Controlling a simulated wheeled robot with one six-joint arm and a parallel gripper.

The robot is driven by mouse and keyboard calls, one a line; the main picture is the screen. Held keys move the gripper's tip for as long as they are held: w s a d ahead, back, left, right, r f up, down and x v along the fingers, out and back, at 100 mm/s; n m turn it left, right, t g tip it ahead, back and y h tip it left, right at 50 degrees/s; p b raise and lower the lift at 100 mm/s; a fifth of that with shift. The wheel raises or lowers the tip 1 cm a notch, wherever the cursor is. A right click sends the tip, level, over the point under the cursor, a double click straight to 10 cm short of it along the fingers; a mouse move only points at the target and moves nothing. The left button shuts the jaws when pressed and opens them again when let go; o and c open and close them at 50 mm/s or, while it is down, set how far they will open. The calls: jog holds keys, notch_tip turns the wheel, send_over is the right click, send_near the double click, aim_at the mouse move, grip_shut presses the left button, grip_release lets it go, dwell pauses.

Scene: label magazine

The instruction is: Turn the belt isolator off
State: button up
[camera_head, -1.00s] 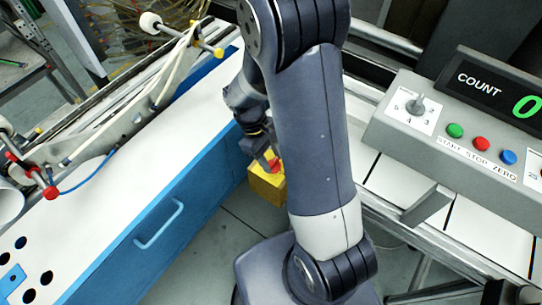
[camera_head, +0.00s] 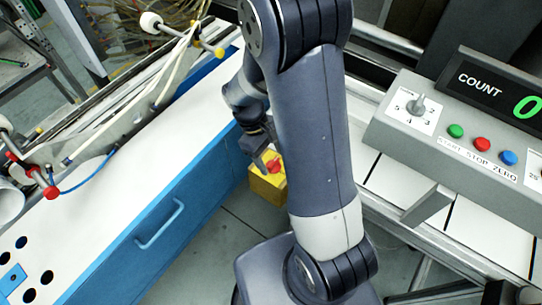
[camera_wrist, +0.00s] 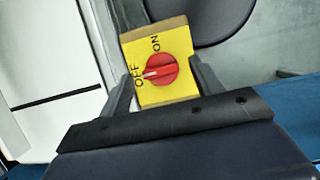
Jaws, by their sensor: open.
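The belt isolator is a yellow box (camera_head: 264,187) with a red rotary knob (camera_head: 274,166) on its face, partly behind my arm in the head view. In the wrist view the yellow face (camera_wrist: 181,45) carries the words ON and OFF, and the white mark on the red knob (camera_wrist: 163,67) points to OFF. My gripper (camera_head: 262,158) is open just above the box. In the wrist view the fingers of my gripper (camera_wrist: 164,88) stand to either side of the yellow face, apart from the knob, with nothing between them gripped.
A blue cabinet with a white top (camera_head: 115,190) stands at left, its handle (camera_head: 160,224) facing the gap. At right is a grey control box (camera_head: 440,133) with coloured buttons and a COUNT display (camera_head: 490,88). Floor shows between them.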

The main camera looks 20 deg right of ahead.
jog(key=v, duration=1)
jog(key=shift+r, duration=0.1)
jog(key=x, duration=1.1)
jog(key=shift+r, duration=0.1)
